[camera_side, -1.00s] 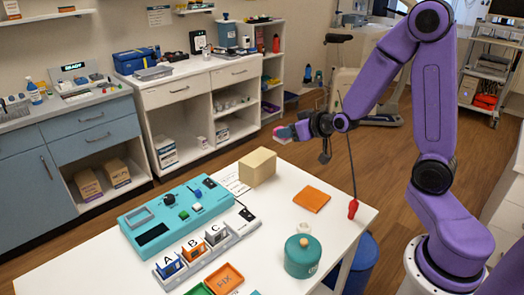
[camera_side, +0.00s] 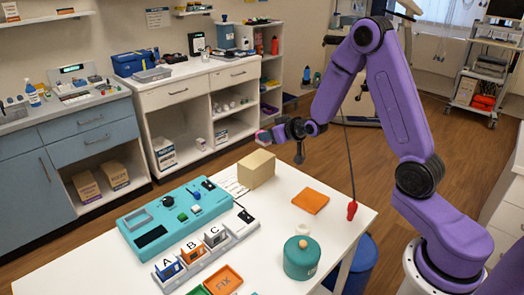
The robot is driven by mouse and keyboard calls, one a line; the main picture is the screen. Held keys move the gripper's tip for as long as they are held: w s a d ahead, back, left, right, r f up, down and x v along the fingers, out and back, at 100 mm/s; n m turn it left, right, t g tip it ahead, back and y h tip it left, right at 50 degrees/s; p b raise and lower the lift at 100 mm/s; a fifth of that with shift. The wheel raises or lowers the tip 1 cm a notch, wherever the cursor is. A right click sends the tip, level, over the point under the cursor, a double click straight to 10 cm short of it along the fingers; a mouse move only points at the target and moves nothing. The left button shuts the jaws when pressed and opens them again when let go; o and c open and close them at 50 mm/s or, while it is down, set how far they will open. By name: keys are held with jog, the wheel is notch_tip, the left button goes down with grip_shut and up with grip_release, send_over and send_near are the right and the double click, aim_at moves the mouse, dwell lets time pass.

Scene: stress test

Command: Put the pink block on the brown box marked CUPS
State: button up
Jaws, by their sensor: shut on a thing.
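My gripper (camera_side: 267,136) is above the far edge of the white table, behind and above a plain tan box (camera_side: 257,169). It is shut on the small pink block (camera_side: 262,137), which shows only partly at the fingertips. The block is in the air, apart from the box.
The white table (camera_side: 330,222) holds a teal device (camera_side: 172,217), A, B and C bins (camera_side: 191,250), an orange pad (camera_side: 311,200) and a teal pot (camera_side: 302,258). A cable with a red end (camera_side: 352,210) hangs by the right edge. Open floor lies between table and cabinets.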

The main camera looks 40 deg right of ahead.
aim_at(262, 142)
jog(key=w+f, duration=0.4)
jog(key=f, duration=0.1)
jog(key=shift+w+d+f, duration=0.15)
jog(key=shift+d, duration=0.2)
jog(key=shift+f, duration=1.4)
jog(key=shift+f, duration=0.15)
jog(key=o, duration=1)
jog(key=shift+o, duration=0.2)
